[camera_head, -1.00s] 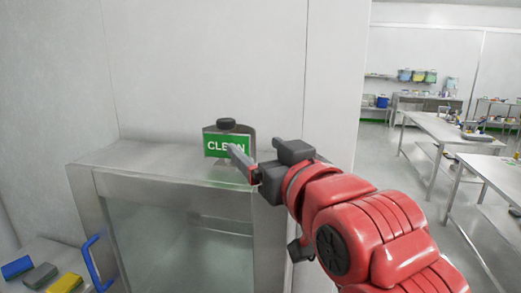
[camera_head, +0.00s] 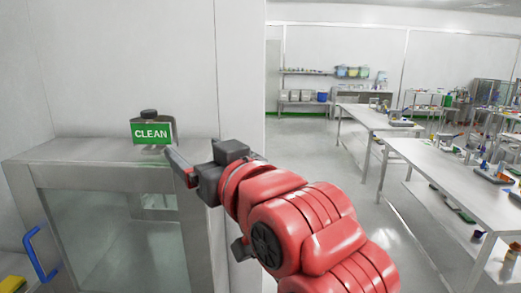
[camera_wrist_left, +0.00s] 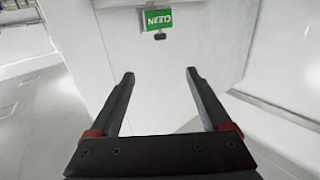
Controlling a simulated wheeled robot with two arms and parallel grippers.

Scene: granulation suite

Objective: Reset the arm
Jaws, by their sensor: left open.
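My left arm is red, with a dark gripper (camera_head: 172,155) in front of the steel cabinet's top, just right of and below the green CLEAN sign (camera_head: 152,131). In the left wrist view the gripper (camera_wrist_left: 160,73) has its two fingers wide apart with nothing between them. The sign (camera_wrist_left: 158,19) shows upside down there, beyond the fingertips and apart from them. My right gripper is not in view.
The steel cabinet (camera_head: 95,149) has a glass front and a blue handle (camera_head: 38,252). Steel tables (camera_head: 450,165) with small items stand at right, and a shelf with containers (camera_head: 350,72) is at the back. Open floor (camera_head: 315,160) lies between.

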